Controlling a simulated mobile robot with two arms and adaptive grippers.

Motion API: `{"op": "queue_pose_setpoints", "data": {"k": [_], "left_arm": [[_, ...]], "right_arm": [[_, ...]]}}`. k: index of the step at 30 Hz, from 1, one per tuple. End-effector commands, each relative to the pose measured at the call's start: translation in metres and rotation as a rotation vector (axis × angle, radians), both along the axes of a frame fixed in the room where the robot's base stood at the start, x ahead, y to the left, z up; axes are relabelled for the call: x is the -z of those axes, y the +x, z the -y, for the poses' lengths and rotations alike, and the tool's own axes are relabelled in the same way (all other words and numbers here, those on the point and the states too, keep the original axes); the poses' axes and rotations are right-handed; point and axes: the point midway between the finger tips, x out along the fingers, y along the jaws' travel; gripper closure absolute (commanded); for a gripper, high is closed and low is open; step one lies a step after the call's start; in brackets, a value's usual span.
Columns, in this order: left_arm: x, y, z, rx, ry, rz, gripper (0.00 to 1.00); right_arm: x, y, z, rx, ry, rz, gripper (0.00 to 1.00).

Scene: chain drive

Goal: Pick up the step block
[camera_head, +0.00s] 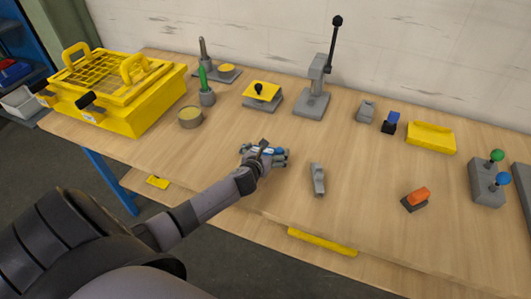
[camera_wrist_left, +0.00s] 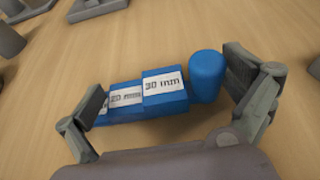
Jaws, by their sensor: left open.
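The step block (camera_wrist_left: 165,92) is blue, with white labels reading 20 mm and 30 mm and a rounded blue knob at its right end in the left wrist view. It lies on the wooden table. My left gripper (camera_wrist_left: 168,90) is open, with one finger beyond each end of the block. The right finger is close to the knob and the left finger is close to the low end; I cannot tell whether either touches. In the head view my left gripper (camera_head: 264,154) covers most of the block, and only bits of blue show. My right gripper is not in view.
A grey part (camera_head: 318,179) lies just right of the gripper. A round tin (camera_head: 190,117) and a yellow crate (camera_head: 124,97) stand to the left. A lever press (camera_head: 314,92) stands behind. An orange-topped block (camera_head: 416,199) is farther right. The table around the gripper is mostly free.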

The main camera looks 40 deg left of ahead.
Motion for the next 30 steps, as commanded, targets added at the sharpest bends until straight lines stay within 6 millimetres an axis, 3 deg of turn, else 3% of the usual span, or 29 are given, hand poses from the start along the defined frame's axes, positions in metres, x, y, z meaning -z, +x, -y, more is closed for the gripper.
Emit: {"op": "queue_pose_setpoints", "data": {"k": [5, 25, 30], "left_arm": [[0.0002, 0.0, -0.0002, 0.0, 0.0, 0.0, 0.0], [0.0001, -0.0003, -0.0001, 0.0, 0.0, 0.0, 0.44], [-0.0011, 0.0003, -0.0002, 0.001, 0.0, 0.002, 0.44]], "right_arm": [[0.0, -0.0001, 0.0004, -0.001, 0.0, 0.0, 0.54], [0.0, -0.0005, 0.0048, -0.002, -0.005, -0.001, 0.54], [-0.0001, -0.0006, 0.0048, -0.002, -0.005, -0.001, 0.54]]}}
